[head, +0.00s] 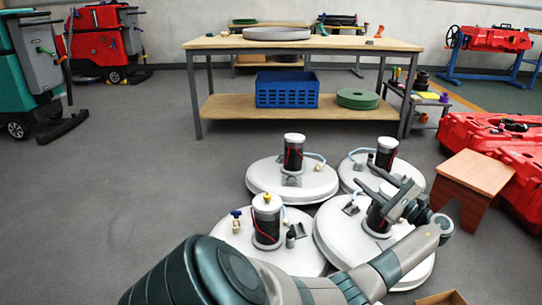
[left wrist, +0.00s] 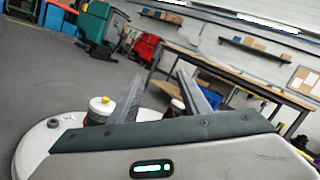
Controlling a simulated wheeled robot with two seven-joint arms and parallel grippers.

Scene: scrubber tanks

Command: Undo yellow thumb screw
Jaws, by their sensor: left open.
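A small yellow thumb screw (head: 267,197) sits on the white cap of the black motor (head: 266,226) on the front left round grey deck. In the left wrist view the yellow screw (left wrist: 106,99) shows on its white cap, to the left of the fingers. My left gripper (head: 364,176) is open and empty. In the head view it is over the front right deck (head: 335,240), well to the right of the yellow screw, and partly hides that deck's motor. Its two fingers (left wrist: 160,76) stand apart in the left wrist view. My right gripper is not in view.
Two more motor decks (head: 265,180) (head: 405,172) stand behind. A wooden stool (head: 478,172) and red tanks (head: 510,170) are on the right. A workbench (head: 230,43) with a blue crate (head: 287,89) is behind. Floor at left is clear.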

